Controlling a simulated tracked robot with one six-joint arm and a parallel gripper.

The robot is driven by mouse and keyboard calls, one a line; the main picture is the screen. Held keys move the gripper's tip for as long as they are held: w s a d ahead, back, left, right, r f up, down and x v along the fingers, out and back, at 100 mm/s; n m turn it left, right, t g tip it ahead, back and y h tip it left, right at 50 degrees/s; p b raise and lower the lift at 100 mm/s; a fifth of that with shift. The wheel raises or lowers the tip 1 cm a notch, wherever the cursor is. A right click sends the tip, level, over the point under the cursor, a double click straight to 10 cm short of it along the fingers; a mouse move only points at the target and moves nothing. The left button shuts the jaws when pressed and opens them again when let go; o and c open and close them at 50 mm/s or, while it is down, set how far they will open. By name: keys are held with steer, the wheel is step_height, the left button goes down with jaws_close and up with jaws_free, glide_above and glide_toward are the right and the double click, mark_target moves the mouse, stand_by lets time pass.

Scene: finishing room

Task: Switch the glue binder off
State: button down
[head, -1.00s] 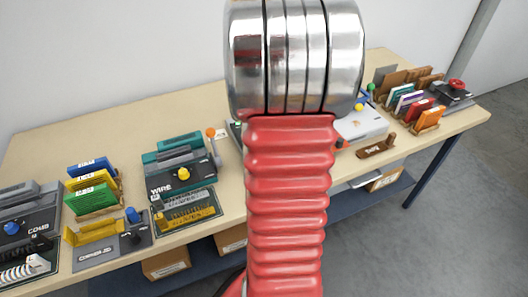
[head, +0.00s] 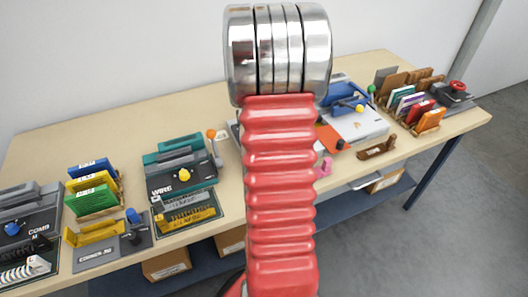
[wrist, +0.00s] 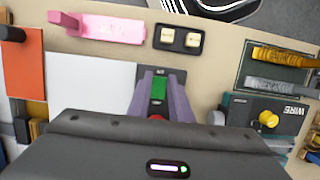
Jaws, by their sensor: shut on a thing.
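In the wrist view, a small green rocker switch (wrist: 159,88) sits on a dark panel with pale markings. A red patch shows just below it, partly hidden. My gripper (wrist: 162,76) has its two purple-grey fingers on either side of the green switch, shut on it. I cannot read which way the switch is set. Most of the glue binder is hidden: in the head view, my red arm blocks that part of the table, and in the wrist view, a dark body covers the lower middle.
In the wrist view, a pink labelled piece (wrist: 112,28), a white surface (wrist: 90,88) and an orange sheet (wrist: 26,68) lie left of the fingers. The wire binder (wrist: 268,112) stands close on the right. In the head view, a white machine with a blue lever (head: 358,125) stands right of my arm.

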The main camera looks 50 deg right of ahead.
steer(key=shift+w+a, duration=0.1)
steer(key=c, duration=1.6)
jaws_free()
steer(key=shift+r, duration=0.1)
steer(key=v, duration=1.3)
steer(key=shift+w+r, duration=0.15)
steer(key=shift+r, duration=0.1)
steer(key=shift+d, duration=0.2)
